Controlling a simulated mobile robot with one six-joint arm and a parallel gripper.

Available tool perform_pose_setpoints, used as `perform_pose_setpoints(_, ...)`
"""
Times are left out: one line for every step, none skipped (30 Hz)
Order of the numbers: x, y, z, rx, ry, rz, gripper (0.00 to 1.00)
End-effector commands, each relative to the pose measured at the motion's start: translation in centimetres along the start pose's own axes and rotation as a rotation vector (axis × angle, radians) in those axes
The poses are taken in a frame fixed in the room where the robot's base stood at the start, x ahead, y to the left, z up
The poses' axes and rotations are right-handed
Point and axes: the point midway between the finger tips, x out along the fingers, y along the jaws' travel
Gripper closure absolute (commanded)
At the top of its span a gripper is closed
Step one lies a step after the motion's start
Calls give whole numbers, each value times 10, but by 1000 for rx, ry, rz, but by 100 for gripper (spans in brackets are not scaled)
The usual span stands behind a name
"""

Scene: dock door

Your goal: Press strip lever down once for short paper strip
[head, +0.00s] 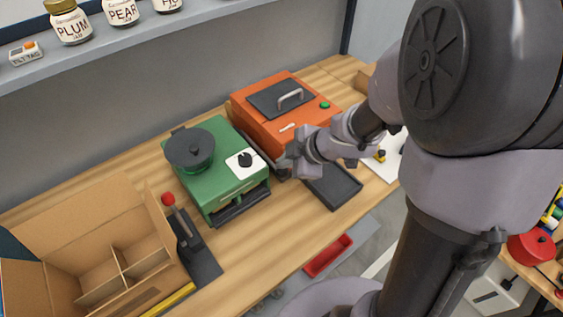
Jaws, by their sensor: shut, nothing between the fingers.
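A lever with a red knob (168,199) stands raised on a dark base (203,262), between the cardboard box and the green machine. No paper strip can be made out at it. The green machine (228,182) has a black round part on top, a dark dial on a white plate and a dark tray at its front. My gripper (288,163) is shut and empty. It appears to the right of the green machine, in front of the orange machine, apart from the red-knobbed lever. Its fingertips are small and partly hidden in this view.
The orange machine (284,112) has a handled lid, a small white lever and a green button. A dark tray (333,186) lies before it. A divided cardboard box (95,245) fills the left end. Jars (72,25) stand on a shelf above. Bare wood shows between lever and green machine.

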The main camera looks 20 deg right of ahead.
Motion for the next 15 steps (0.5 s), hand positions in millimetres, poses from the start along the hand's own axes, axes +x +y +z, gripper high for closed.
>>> perform_pose_setpoints(1,-1,1,1,0,0,100)
perform_pose_setpoints(1,-1,1,1,0,0,100)
perform_pose_setpoints(2,-1,1,1,0,0,100)
perform_pose_setpoints(2,-1,1,1,0,0,100)
perform_pose_setpoints(2,-2,2,1,0,0,100)
perform_pose_setpoints(2,-2,2,1,0,0,100)
perform_pose_setpoints(3,-2,2,1,0,0,100)
perform_pose_setpoints(3,-2,2,1,0,0,100)
perform_pose_setpoints(3,-2,2,1,0,0,100)
perform_pose_setpoints(3,-2,3,1,0,0,100)
perform_pose_setpoints(4,-3,3,1,0,0,100)
perform_pose_setpoints(4,-3,3,1,0,0,100)
perform_pose_setpoints(4,-3,3,1,0,0,100)
perform_pose_setpoints(4,-3,3,1,0,0,100)
perform_pose_setpoints(5,-4,4,1,0,0,100)
